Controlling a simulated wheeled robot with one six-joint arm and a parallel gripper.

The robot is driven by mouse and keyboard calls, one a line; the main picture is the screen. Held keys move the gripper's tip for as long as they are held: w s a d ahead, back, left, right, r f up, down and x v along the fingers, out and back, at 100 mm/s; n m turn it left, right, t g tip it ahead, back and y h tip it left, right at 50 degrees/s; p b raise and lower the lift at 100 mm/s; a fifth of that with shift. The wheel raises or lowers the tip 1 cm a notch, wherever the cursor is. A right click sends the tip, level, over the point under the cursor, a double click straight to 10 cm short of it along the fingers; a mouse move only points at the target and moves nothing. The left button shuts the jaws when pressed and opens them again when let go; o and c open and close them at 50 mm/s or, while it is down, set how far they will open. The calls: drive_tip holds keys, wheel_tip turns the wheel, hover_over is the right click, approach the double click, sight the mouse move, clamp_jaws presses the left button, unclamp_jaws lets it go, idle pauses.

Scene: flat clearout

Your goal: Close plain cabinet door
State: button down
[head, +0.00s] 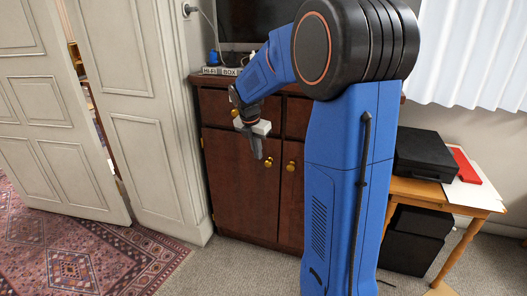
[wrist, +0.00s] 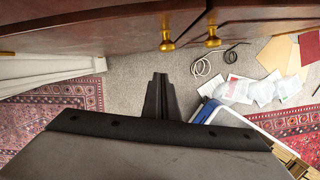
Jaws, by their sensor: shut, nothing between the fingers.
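The plain cabinet is dark brown wood in the head view. Its left door (head: 238,180) has a brass knob (head: 268,162), and the right door (head: 292,200) has another (head: 291,166); my arm hides much of the right side. The door fronts look roughly flush, but I cannot tell whether a small gap remains. My gripper (head: 259,153) is shut and empty, pointing down in front of the left door's upper part, near its knob. In the wrist view, the shut fingers (wrist: 160,78) appear apart from the left knob (wrist: 167,45) and right knob (wrist: 212,42).
A white panelled door (head: 140,110) stands left of the cabinet. A patterned rug (head: 80,250) lies on the grey carpet at left. A wooden table (head: 440,192) with a black box (head: 425,152) and red book (head: 465,165) stands at right. Papers and cables lie on the floor.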

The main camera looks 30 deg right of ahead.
drive_tip(key=s+v, duration=0.1)
drive_tip(key=v, duration=0.9)
drive_tip(key=s+a+m+t+y, duration=0.1)
drive_tip(key=s+a+m, duration=0.45)
drive_tip(key=s, duration=0.25)
drive_tip(key=s+a+m+t, duration=0.1)
drive_tip(key=s+a+m, duration=0.3)
drive_tip(key=s+m, duration=0.3)
drive_tip(key=s+a+f+m, duration=0.1)
drive_tip(key=s+f+m, duration=0.1)
drive_tip(key=s, duration=0.3)
drive_tip(key=s+a+f+m+t+y, duration=0.1)
drive_tip(key=s+a+f+m, duration=0.1)
drive_tip(key=s+m, duration=0.3)
drive_tip(key=s+a+f+m, duration=0.2)
drive_tip(key=s+m, duration=0.1)
drive_tip(key=s, duration=0.3)
drive_tip(key=shift+s+f+t+y, duration=0.3)
drive_tip(key=shift+f, duration=0.1)
drive_tip(key=shift+a, duration=0.15)
